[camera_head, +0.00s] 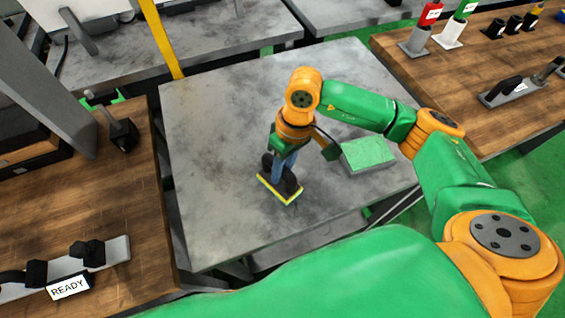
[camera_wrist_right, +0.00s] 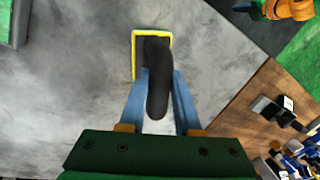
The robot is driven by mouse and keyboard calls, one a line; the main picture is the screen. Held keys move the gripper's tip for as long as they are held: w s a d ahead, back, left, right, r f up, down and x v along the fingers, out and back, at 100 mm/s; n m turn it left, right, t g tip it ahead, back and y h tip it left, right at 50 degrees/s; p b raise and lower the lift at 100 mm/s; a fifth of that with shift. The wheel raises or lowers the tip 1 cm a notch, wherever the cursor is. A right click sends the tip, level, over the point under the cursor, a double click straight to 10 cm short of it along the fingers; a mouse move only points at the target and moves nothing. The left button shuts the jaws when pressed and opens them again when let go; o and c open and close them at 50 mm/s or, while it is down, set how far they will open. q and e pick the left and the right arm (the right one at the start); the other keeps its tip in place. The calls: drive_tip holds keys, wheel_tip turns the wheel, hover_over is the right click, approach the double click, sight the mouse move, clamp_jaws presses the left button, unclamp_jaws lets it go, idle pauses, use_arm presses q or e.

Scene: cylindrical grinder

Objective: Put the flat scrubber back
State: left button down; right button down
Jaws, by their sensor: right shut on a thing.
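The flat scrubber (camera_head: 281,192) has a dark handle and a yellow-edged rectangular base. My right gripper (camera_head: 283,168) is shut on its handle, over the grey worktable (camera_head: 225,110). The base faces down; I cannot tell if it touches the table. In the right wrist view, the scrubber (camera_wrist_right: 157,85) shows its black handle between the two blue fingers of my right gripper (camera_wrist_right: 160,78), with the yellow rim beyond.
A flat block with a green top (camera_head: 369,153) lies on the grey table, right of the scrubber. A wooden table at right bears a grey rack (camera_head: 512,95) and red and green bottles. At left, a wooden table carries a READY sign (camera_head: 69,287). A yellow post (camera_head: 161,40) stands behind.

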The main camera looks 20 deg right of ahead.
drive_tip(key=shift+f, duration=0.35)
drive_tip(key=c, duration=0.6)
unclamp_jaws()
use_arm(q)
drive_tip(key=shift+r, duration=0.25)
wheel_tip(320, 180, down, 4)
drive_tip(key=b, duration=0.4)
drive_tip(key=shift+s+r, duration=0.1)
drive_tip(key=shift+r, duration=0.1)
use_arm(e)
drive_tip(key=v, duration=1.2)
